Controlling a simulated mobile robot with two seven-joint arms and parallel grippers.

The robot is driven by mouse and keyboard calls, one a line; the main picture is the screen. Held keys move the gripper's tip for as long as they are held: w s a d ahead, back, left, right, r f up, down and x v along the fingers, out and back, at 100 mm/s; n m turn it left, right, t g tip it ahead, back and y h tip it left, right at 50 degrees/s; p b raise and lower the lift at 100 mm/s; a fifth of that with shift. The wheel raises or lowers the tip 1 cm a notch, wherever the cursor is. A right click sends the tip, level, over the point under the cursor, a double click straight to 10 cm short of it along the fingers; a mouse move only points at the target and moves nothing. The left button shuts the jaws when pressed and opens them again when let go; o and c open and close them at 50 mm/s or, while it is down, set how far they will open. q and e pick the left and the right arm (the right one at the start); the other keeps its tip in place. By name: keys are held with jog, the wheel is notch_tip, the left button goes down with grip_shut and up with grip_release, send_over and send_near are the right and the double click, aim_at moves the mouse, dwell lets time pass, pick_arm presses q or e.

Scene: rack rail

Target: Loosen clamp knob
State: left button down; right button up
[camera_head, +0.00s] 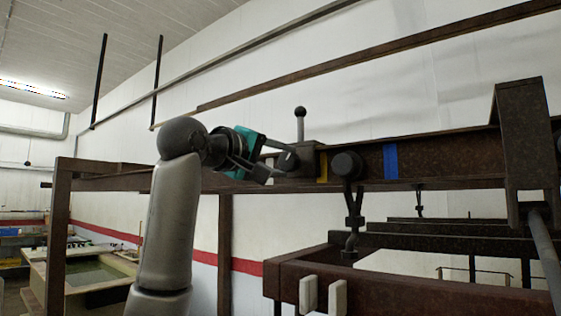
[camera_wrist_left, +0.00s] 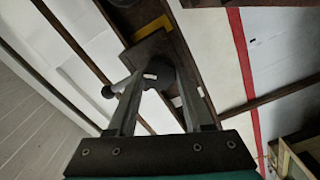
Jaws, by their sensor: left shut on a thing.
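The clamp (camera_head: 308,158) is a dark brown block on the rusty overhead rail, with an upright lever (camera_head: 300,124) ending in a dark ball. Its dark round knob (camera_head: 287,161) points left towards my left gripper (camera_head: 274,160). In the left wrist view the knob (camera_wrist_left: 159,74) sits between the two fingers of my left gripper (camera_wrist_left: 157,80), which is shut on it. The clamp block (camera_wrist_left: 147,48) is behind the knob there, and the lever's ball (camera_wrist_left: 107,91) is beside the left finger.
A yellow mark (camera_head: 323,168) and a blue mark (camera_head: 390,161) are on the rail (camera_head: 450,157). Between them is a dark round trolley (camera_head: 347,165) with a hook, above a rusty frame (camera_head: 385,296).

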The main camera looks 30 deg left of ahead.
pick_arm(q)
jog(key=n, duration=0.4)
jog(key=shift+n, duration=0.3)
jog(key=n+b, duration=0.1)
jog(key=n, duration=0.4)
jog(key=shift+f+n, duration=0.1)
jog(key=shift+n, duration=0.2)
jog(key=n, duration=0.3)
jog(key=shift+n, duration=0.3)
jog(key=shift+f+n, duration=0.1)
jog(key=shift+n, duration=2)
jog(key=shift+c, duration=1.5)
grip_release()
jog(key=shift+s, duration=0.1)
